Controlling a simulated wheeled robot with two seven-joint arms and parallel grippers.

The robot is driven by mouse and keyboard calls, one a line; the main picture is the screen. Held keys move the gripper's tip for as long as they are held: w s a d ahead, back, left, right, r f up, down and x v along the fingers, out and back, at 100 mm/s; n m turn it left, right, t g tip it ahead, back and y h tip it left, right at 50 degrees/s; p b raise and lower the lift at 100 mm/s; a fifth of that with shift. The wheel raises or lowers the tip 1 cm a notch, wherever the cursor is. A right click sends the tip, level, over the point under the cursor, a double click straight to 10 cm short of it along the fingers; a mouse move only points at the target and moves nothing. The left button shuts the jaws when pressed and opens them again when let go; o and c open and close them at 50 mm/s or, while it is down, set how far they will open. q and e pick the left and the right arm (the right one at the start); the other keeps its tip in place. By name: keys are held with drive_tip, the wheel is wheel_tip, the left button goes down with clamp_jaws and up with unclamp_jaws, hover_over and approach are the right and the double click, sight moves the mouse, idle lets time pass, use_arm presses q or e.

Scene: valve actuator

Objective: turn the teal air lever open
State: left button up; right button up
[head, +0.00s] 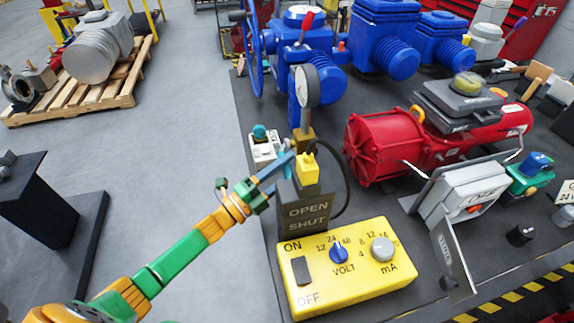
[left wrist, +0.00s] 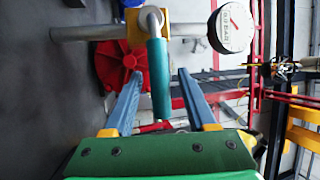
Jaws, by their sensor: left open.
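The teal air lever (left wrist: 160,80) shows in the left wrist view, running down from a yellow valve block (left wrist: 135,24) on a grey pipe. My left gripper (left wrist: 159,75) is open, and the lever appears between its two blue fingers, with gaps on both sides. I cannot tell whether a finger touches it. In the head view my left gripper (head: 288,163) reaches in from the left, just above the OPEN/SHUT sign (head: 308,214). There the lever is mostly hidden by the fingers and sign. My right gripper is not in view.
A yellow volt/mA box (head: 346,277) sits in front of the sign. A red actuator (head: 388,143) lies to the right, and blue actuators (head: 385,40) stand behind.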

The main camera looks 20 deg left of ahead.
use_arm(q)
clamp_jaws()
idle(1.4)
